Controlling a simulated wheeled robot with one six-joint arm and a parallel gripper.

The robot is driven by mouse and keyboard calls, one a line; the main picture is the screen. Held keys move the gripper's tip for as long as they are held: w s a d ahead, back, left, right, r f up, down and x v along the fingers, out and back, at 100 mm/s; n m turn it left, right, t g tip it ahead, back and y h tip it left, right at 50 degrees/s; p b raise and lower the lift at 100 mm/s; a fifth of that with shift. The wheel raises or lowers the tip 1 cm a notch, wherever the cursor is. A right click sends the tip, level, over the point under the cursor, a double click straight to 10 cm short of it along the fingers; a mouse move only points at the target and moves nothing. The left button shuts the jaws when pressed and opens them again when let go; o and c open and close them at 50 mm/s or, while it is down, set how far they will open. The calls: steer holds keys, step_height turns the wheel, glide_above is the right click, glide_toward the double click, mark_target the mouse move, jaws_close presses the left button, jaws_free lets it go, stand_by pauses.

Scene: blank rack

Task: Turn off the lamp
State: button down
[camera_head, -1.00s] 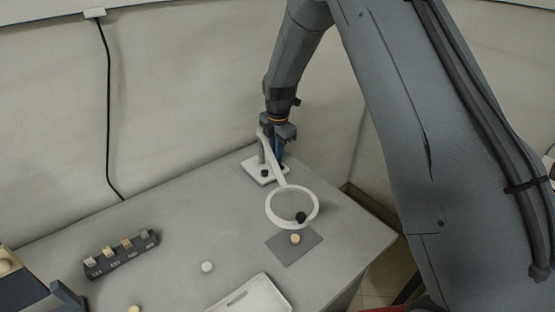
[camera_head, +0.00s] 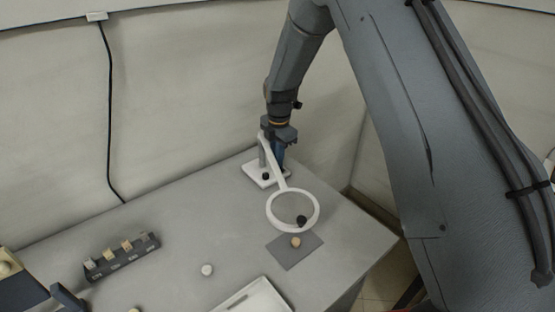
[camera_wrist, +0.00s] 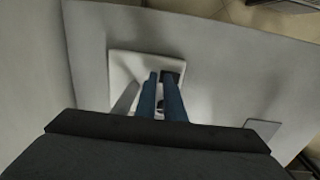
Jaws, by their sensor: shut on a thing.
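The white lamp (camera_head: 292,190) stands at the table's back corner. It has a flat square base, a post and an arm ending in a ring that hangs toward the front. A black knob (camera_head: 265,176) shows on its base. My gripper (camera_head: 279,163) points down over the base, beside the post, with its blue fingers close together. In the wrist view my gripper (camera_wrist: 161,77) reaches down over the white base (camera_wrist: 123,66). It is shut on a small dark part of the lamp there; the fingers largely hide the contact.
Under the ring lies a grey mat (camera_head: 284,256) with a small tan ball (camera_head: 296,242). A white ball (camera_head: 207,269), a white tray (camera_head: 240,297) and a dark rack (camera_head: 103,268) with several blocks stand nearer. Walls close off the back. The middle of the table is mostly clear.

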steer(key=shift+s+d+f, duration=0.1)
steer(key=shift+s+f, duration=0.3)
steer(key=shift+f, duration=0.25)
steer(key=shift+s+d+p, duration=0.35)
steer(key=shift+s+p, duration=0.1)
steer(key=shift+s, duration=0.05)
steer(key=shift+r, duration=0.1)
steer(key=r, duration=0.1)
steer(key=r+p, duration=0.1)
steer(key=r, duration=0.1)
steer(key=r+p, duration=0.1)
steer(key=r, duration=0.1)
steer(key=shift+w+a+r, duration=0.1)
steer(key=shift+w+r, duration=0.05)
steer(key=shift+w, duration=0.25)
step_height(320, 180, up, 10)
steer(key=b, duration=0.3)
steer(key=b, duration=0.3)
steer(key=shift+f+b, duration=0.25)
steer(key=shift+b, duration=0.05)
steer(key=shift+s+r+b, duration=0.1)
steer(key=shift+b, duration=0.65)
steer(key=shift+r, duration=0.15)
